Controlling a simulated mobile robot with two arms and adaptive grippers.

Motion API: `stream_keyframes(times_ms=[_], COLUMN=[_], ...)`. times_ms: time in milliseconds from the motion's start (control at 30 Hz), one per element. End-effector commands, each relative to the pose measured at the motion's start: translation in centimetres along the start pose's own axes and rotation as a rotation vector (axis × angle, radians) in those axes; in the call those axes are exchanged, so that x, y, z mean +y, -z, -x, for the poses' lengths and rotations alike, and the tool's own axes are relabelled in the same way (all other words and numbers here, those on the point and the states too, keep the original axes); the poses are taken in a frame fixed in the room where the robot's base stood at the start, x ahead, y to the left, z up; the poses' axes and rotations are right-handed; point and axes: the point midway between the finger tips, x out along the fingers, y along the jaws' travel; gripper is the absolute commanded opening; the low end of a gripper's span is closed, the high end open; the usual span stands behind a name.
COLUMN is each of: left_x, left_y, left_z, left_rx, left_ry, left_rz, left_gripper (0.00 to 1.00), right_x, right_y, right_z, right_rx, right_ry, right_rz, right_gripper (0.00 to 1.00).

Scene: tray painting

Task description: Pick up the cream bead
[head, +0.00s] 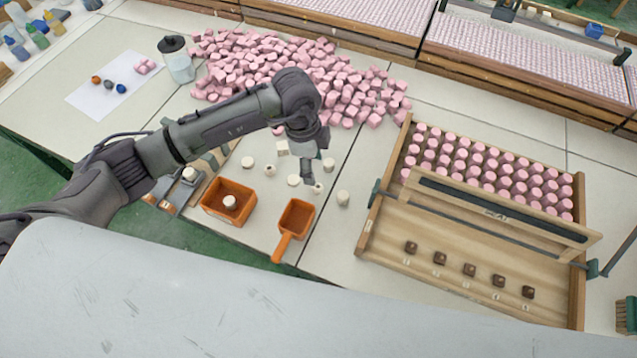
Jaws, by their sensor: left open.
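Several small cream pieces lie loose on the pale table around my left gripper; at this size I cannot tell which of them are beads. My left gripper (308,179) points down, open, close above the table. One cream piece (318,188) sits right beside its fingertips; whether they touch cannot be told. Another round cream piece (293,181) lies just left of the fingers. More cream pieces lie to the right (343,198) and upper left (248,161). My right gripper is not in view.
An orange box (210,210) with a cream piece inside and an orange scoop (296,217) stand in front. A wooden tray (365,228) with pink pieces and several brown blocks is at right. A large pink heap (235,60) lies behind, beside a dark-lidded jar (178,65).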

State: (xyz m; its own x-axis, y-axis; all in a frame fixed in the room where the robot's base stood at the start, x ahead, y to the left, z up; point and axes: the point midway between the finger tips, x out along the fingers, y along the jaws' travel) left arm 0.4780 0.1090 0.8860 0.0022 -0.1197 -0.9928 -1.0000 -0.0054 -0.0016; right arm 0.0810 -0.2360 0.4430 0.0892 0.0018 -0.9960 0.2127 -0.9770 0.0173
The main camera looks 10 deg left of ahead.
Motion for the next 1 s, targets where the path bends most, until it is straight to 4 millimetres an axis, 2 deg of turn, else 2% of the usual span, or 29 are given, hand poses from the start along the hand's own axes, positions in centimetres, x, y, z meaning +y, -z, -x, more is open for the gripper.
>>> stream_keyframes(times_ms=[67, 167, 267, 367, 500, 700, 1000], left_x=[0.1, 0.0, 0.0, 0.0, 0.1, -0.1, -0.1], left_y=[0.0, 0.0, 0.0, 0.0, -0.1, -0.1, -0.1], left_z=[-1.5, -3.0, -3.9, -4.4, -6.1, -8.9, -9.4], left_rx=[-0.002, -0.001, 0.000, 0.000, -0.001, 0.000, 0.001], left_ry=[-0.003, -0.002, -0.001, 0.000, -0.003, 0.000, 0.001], left_rz=[-0.001, 0.001, -0.002, -0.002, 0.000, -0.001, -0.003], left_gripper=[0.60, 0.60, 0.60, 0.60, 0.60, 0.60, 0.59], right_x=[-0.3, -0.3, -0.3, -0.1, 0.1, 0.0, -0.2], right_y=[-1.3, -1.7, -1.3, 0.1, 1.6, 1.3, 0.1], right_z=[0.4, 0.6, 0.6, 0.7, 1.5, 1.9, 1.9], right_rx=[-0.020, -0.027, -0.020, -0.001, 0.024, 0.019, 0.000], right_ry=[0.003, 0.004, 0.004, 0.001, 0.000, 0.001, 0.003], right_rz=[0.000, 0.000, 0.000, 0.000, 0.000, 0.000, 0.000], right_gripper=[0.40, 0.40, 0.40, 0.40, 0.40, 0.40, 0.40])
